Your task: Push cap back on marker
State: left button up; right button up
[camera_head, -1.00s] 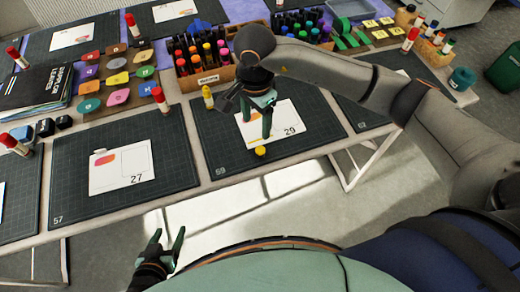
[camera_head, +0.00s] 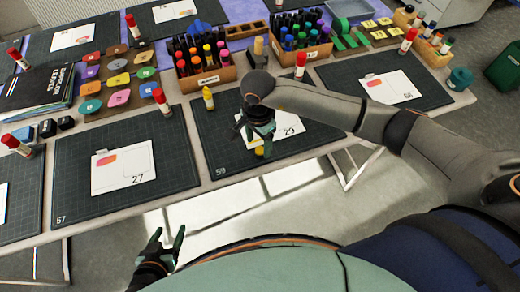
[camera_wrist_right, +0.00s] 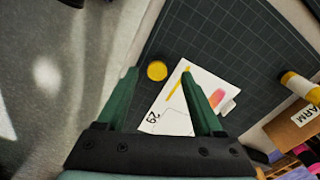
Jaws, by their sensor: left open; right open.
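A small yellow cap (camera_head: 260,151) lies near the front edge of mat 59; in the right wrist view the cap (camera_wrist_right: 157,70) appears between my open fingertips, apart from both. A yellow marker (camera_head: 208,98) stands upright at the back left of the same mat; the marker (camera_wrist_right: 300,85) also shows at the right of the wrist view. Whether its tip is bare is too small to tell. My right gripper (camera_head: 261,143) is open and empty, pointing down over the cap. My left gripper (camera_head: 167,243) is open and empty, in front of the table.
A card (camera_head: 288,131) numbered 29 lies on the mat (camera_head: 215,150) behind my right gripper. A wooden box of warm-coloured markers (camera_head: 208,79) stands behind the yellow marker. A red-capped glue stick (camera_head: 300,66) stands behind the mat. Card 27 (camera_head: 122,170) lies on the mat to the left.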

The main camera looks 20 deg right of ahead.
aim_at(260, 150)
jog(key=shift+s+d+f, duration=0.1)
jog(key=shift+d+f, duration=0.1)
jog(key=shift+f, duration=1.6)
jog(key=shift+c, duration=0.3)
grip_shut()
